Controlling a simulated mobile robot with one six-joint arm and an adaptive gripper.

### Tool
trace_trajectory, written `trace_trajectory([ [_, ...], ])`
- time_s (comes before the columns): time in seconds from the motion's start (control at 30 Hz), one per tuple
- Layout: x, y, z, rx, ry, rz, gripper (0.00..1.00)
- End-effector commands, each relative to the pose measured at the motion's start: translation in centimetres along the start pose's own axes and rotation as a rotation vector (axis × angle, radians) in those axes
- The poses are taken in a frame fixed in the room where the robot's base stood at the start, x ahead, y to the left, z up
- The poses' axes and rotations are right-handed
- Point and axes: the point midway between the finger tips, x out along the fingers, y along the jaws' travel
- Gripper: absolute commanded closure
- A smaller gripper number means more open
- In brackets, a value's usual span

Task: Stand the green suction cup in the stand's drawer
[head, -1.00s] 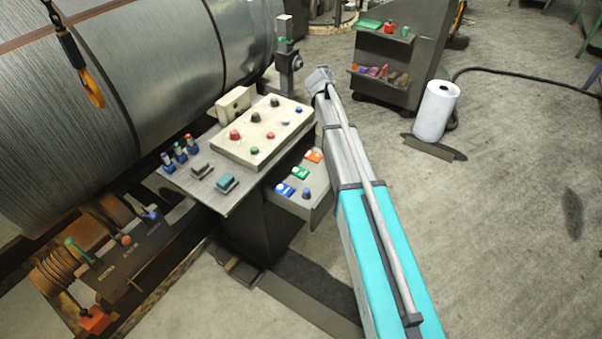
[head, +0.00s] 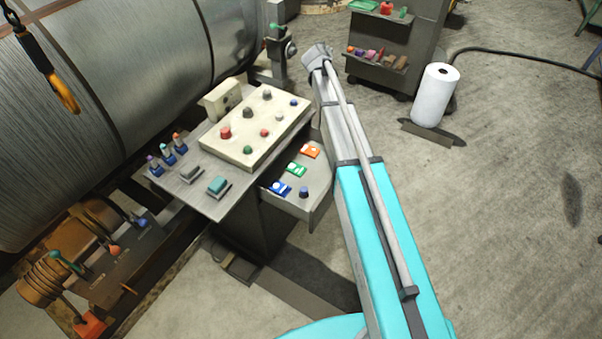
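The stand's drawer (head: 292,207) is pulled open below the stand's top, at the middle of the head view. Blue, green and orange label cards and a small dark blue knob-like piece (head: 304,192) are in it. A small green piece (head: 404,12) stands on the grey cart's top at the upper edge; it may be the green suction cup, but it is too small to be sure. My teal and grey arm reaches up past the drawer's right side. My gripper is not visible beyond the arm's grey far end.
The stand's top (head: 190,187) carries a cream button panel (head: 240,147), small bottles and blocks. A large metal coil (head: 110,80) lies behind it. The grey cart (head: 395,50) holds several small items.

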Motion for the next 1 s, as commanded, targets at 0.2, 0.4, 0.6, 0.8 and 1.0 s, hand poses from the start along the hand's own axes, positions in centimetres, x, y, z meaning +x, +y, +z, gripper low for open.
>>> trace_trajectory([
  [0.2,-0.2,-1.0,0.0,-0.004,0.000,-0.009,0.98],
  [0.4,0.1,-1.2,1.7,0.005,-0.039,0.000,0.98],
  [0.6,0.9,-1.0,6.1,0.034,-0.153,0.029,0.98],
  [0.8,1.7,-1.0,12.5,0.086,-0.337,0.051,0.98],
  [1.0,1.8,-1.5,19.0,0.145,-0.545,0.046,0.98],
])
